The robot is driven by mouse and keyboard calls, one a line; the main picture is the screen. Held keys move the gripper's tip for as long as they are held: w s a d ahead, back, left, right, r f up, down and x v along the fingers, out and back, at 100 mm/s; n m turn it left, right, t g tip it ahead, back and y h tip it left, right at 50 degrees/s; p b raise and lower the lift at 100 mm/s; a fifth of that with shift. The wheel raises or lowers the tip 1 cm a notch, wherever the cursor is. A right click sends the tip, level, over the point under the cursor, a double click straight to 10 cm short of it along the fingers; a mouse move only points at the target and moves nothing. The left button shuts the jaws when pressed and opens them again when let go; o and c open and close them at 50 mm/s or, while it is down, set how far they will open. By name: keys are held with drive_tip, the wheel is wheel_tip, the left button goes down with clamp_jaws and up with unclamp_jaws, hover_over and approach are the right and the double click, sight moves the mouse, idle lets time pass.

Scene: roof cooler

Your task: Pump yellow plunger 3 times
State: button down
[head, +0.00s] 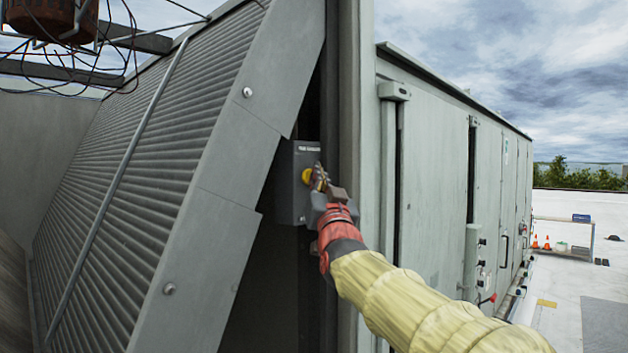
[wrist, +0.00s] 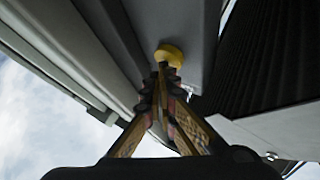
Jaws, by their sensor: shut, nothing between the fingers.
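The yellow plunger (head: 306,176) is a round knob on the front of a grey box (head: 290,212) mounted in the gap between the slanted louvred panel and the upright post. In the wrist view the plunger (wrist: 168,54) sits just beyond the fingertips. My gripper (head: 319,178) is shut and empty, with its tips at the plunger; it also shows in the wrist view (wrist: 164,72). The tips look very close to or touching the knob; I cannot tell which. They partly cover the knob in the head view, and how far it is pressed in is not clear.
The louvred panel (head: 150,160) slopes close on the left of the box. A grey post (head: 346,90) stands right behind my wrist. Grey cabinets (head: 445,170) with handles run off to the right. Open roof floor with orange cones (head: 546,243) lies far right.

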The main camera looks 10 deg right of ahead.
drive_tip(key=shift+s+d+f+b, duration=0.1)
drive_tip(key=shift+s+d+b, duration=0.1)
drive_tip(key=shift+b, duration=0.2)
drive_tip(key=shift+s+d+b, duration=0.55)
drive_tip(key=shift+s+b, duration=0.25)
drive_tip(key=shift+s+d+b, duration=0.55)
drive_tip(key=shift+s+b, duration=0.2)
drive_tip(key=shift+s+d+b, duration=0.55)
drive_tip(key=shift+s+b, duration=0.25)
idle(0.4)
